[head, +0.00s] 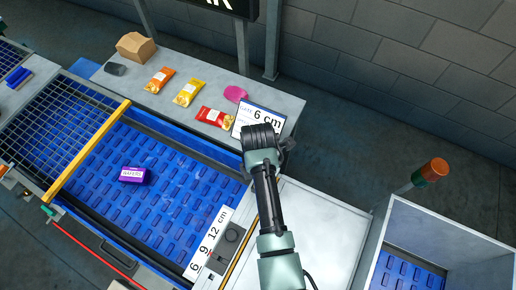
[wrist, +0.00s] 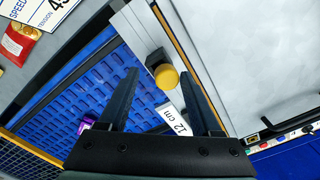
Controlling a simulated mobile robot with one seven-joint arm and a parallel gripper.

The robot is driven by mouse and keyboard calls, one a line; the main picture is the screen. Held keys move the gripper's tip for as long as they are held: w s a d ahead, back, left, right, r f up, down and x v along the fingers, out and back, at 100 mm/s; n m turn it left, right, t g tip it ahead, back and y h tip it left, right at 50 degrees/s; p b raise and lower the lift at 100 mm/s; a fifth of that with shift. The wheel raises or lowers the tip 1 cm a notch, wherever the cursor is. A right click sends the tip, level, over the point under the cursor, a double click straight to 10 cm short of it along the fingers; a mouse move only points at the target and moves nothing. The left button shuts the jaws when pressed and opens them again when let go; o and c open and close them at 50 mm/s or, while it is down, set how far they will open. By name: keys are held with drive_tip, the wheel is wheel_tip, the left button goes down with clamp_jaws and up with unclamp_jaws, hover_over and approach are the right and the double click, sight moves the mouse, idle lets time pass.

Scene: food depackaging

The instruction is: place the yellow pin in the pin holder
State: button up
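A round yellow piece (wrist: 166,76), which looks like the yellow pin, stands against a black block (wrist: 155,58) on the grey conveyor side rail in the wrist view. My gripper (wrist: 159,73) is open, with one finger on each side of the yellow piece in the picture; I cannot tell whether they touch it. In the head view my gripper (head: 263,132) is over the conveyor's far right corner and hides this spot. A grey fixture with a round dark top (head: 232,235) sits beside the 12 cm label; I cannot tell whether it is the pin holder.
A blue conveyor belt (head: 165,205) carries a purple package (head: 132,174), with a yellow bar (head: 88,152) across it. A back table (head: 203,82) holds several snack bags and a sign (head: 258,120). A white plate (head: 322,225) and an open bin (head: 393,215) are at right.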

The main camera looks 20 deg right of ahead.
wheel_tip(320, 180, up, 12)
drive_tip(key=shift+r, duration=0.2)
idle(0.4)
